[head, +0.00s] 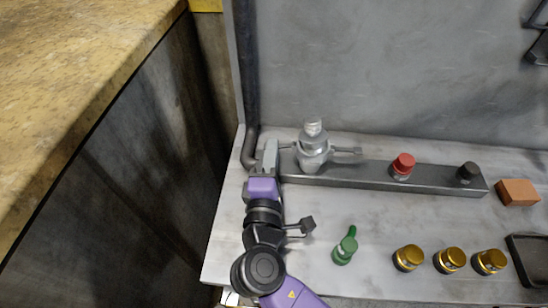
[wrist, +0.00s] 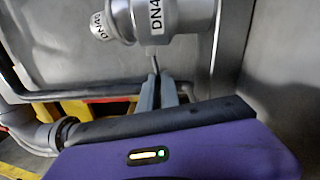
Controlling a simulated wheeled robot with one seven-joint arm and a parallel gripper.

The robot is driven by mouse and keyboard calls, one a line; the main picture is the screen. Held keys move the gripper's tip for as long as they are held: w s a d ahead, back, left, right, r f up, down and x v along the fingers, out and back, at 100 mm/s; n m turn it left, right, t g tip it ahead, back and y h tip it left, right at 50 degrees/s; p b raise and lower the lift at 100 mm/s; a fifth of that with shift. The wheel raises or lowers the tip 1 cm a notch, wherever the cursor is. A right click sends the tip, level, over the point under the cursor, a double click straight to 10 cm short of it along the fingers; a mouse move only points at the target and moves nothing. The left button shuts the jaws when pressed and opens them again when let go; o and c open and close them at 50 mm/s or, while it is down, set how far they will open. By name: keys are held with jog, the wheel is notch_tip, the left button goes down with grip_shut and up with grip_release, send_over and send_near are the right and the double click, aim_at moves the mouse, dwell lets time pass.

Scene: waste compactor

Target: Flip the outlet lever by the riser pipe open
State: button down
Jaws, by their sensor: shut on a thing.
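The grey valve body (head: 314,150) stands on the bench's rail, and its labelled housing shows in the wrist view (wrist: 178,16). The dark riser pipe (head: 249,75) runs down the wall to its left and bends at the bench. The outlet lever (head: 286,146) is a thin grey bar on the valve's riser side; its edge shows in the wrist view (wrist: 155,64). My gripper (head: 271,150) is shut on this lever beside the pipe bend. Its fingers (wrist: 157,90) hide most of the lever's end.
A second lever (head: 347,154) points right from the valve. A red knob (head: 403,165) and a black knob (head: 468,171) sit along the rail. A tall dark panel (head: 130,160) stands left.

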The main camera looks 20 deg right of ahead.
jog(key=shift+r+m+b, duration=0.3)
jog(key=shift+m+b, duration=0.15)
jog(key=shift+m, duration=0.45)
jog(key=c, duration=1.9)
grip_release()
jog(key=shift+r, duration=0.1)
jog(key=shift+b+v, duration=0.45)
jog(key=shift+v, duration=3.55)
